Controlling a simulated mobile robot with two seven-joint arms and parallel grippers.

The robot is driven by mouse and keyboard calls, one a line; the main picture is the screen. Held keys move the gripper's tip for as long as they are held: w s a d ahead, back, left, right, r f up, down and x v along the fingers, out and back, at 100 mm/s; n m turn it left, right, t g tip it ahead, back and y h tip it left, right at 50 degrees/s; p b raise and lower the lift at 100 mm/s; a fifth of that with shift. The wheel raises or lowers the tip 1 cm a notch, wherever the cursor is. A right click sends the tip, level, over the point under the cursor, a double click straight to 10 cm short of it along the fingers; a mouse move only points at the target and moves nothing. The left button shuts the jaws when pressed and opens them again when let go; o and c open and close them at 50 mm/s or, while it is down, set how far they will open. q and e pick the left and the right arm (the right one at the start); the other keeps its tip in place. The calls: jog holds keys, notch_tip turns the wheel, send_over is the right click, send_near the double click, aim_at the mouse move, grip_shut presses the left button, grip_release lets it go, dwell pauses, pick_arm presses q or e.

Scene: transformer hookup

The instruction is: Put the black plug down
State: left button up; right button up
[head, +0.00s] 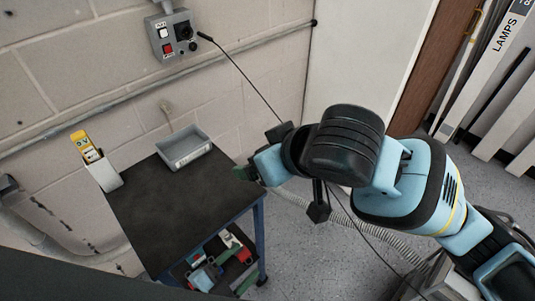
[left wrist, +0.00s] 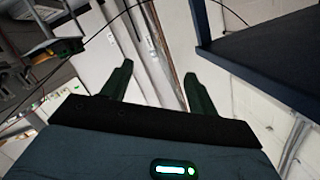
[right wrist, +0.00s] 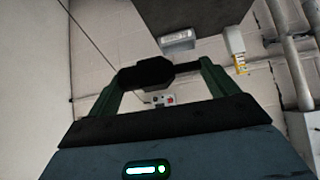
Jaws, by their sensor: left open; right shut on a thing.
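My right gripper (right wrist: 158,75) is shut on the black plug (right wrist: 146,75), a dark blocky piece held across the fingertips. The plug is in front of the wall, apart from the table.
A grey box (head: 172,37) with sockets and switches is on the wall. A black cable (head: 243,76) runs from near it behind my arm. A grey tray (head: 184,148) and a yellow meter (head: 84,144) in a white holder stand at the table's back. The table's middle is clear.

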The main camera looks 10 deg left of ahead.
pick_arm(q)
jog(key=s+a+f+n+g+y, duration=0.4)
jog(key=s+a+f+n+y, duration=0.2)
jog(key=s+a+f+n, duration=0.4)
notch_tip(320, 180, down, 2)
jog(key=shift+s+f+n+g, duration=0.2)
jog(key=shift+s+n+g, duration=0.25)
jog(key=shift+s, duration=0.4)
